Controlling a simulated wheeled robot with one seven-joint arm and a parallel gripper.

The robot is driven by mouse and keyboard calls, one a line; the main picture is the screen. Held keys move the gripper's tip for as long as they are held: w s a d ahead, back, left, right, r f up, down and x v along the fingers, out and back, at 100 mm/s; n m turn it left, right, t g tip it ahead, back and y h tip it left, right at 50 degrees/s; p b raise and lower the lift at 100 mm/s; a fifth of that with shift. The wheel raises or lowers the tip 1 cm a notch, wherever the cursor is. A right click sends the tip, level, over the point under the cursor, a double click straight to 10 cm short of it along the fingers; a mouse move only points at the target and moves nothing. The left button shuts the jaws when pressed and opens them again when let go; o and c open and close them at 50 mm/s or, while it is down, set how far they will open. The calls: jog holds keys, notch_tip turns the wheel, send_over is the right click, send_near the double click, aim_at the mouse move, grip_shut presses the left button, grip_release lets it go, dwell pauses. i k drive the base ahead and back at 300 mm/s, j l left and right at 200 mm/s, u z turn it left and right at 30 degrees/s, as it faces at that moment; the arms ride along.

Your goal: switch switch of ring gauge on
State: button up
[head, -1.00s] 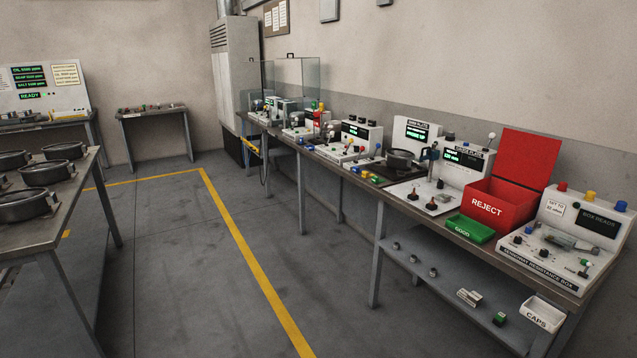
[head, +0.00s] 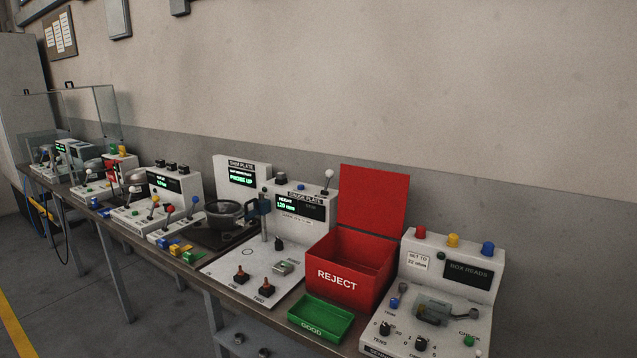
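No label reading "ring gauge" is legible, so I cannot tell for certain which station it is. A gauge station (head: 303,195) on the bench has a lit green display, a label that seems to read "gauge plate", and a white-knobbed lever (head: 328,178) standing up on its top. On its white base plate are two red-brown knobs (head: 241,277) and (head: 266,287), and a small metal block (head: 282,268). A dark round pot-like part (head: 226,213) stands to its left. My gripper is not in view.
A red REJECT bin (head: 350,268) with raised lid and a green GOOD tray (head: 321,319) stand right of the gauge station. A resistance box (head: 452,290) is at the far right. Several other stations line the bench to the left. Floor (head: 60,300) is open at lower left.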

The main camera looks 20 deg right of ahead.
aim_at(329, 173)
jog(key=i+l+z, duration=0.1)
jog(key=i+l, duration=0.2)
jog(key=i, duration=0.2)
jog(key=i+j, duration=0.55)
jog(key=i+j+u, duration=0.1)
jog(key=i+j, duration=0.45)
jog(key=i, duration=0.15)
jog(key=i+j, duration=1)
jog(key=i, duration=0.25)
jog(key=j+u, duration=0.05)
